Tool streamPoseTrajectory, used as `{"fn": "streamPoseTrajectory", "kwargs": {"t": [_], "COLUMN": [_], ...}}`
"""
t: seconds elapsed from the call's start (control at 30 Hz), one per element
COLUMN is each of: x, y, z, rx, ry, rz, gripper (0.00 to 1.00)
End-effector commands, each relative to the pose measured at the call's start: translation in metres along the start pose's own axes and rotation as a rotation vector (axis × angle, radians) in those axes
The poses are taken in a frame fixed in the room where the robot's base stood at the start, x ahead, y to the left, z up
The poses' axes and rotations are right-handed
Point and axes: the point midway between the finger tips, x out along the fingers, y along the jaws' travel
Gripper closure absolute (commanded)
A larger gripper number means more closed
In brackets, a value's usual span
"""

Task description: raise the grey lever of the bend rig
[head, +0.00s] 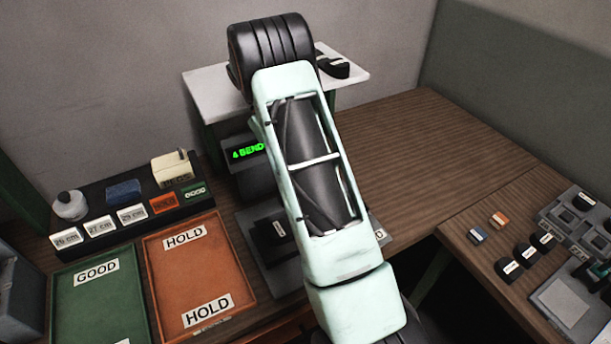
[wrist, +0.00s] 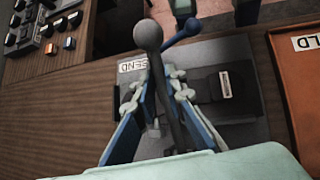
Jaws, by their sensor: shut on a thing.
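The grey lever (wrist: 149,38), with a ball knob on a dark shaft, stands in the wrist view between the fingers of my gripper (wrist: 158,92). The gripper is shut on the lever's shaft, with the knob showing past the fingertips. A blue lever (wrist: 184,31) with a ball knob is close behind it. The grey bend rig base (wrist: 212,60) lies beneath, with a BEND label and a dark block (wrist: 220,87) on it. In the head view, my arm hides the levers and gripper; part of the rig base (head: 284,283) shows beside it.
A green GOOD tray (head: 97,300) and an orange HOLD tray (head: 196,258) lie left of the rig. A display reading BEND (head: 248,151) stands behind it. Small labelled parts (head: 507,268) and a grey rack (head: 583,218) are at right. The back-right wooden table (head: 420,140) is clear.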

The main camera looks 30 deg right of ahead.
Motion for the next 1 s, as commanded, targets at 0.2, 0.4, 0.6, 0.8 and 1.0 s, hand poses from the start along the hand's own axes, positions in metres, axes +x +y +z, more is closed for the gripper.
{"fn": "streamPoseTrajectory", "kwargs": {"t": [0.2, 0.4, 0.6, 0.8, 1.0], "x": [-0.0063, -0.0078, -0.0077, -0.0074, -0.007], "y": [0.0014, 0.0017, 0.0017, 0.0016, 0.0014], "z": [-0.0015, -0.0018, -0.0017, -0.0016, -0.0014], "rx": [-0.007, -0.008, -0.008, -0.008, -0.009], "ry": [-0.032, -0.039, -0.039, -0.04, -0.041], "rz": [0.001, 0.001, 0.001, 0.0, 0.0], "gripper": [1.0, 1.0, 1.0, 0.76, 0.71]}}
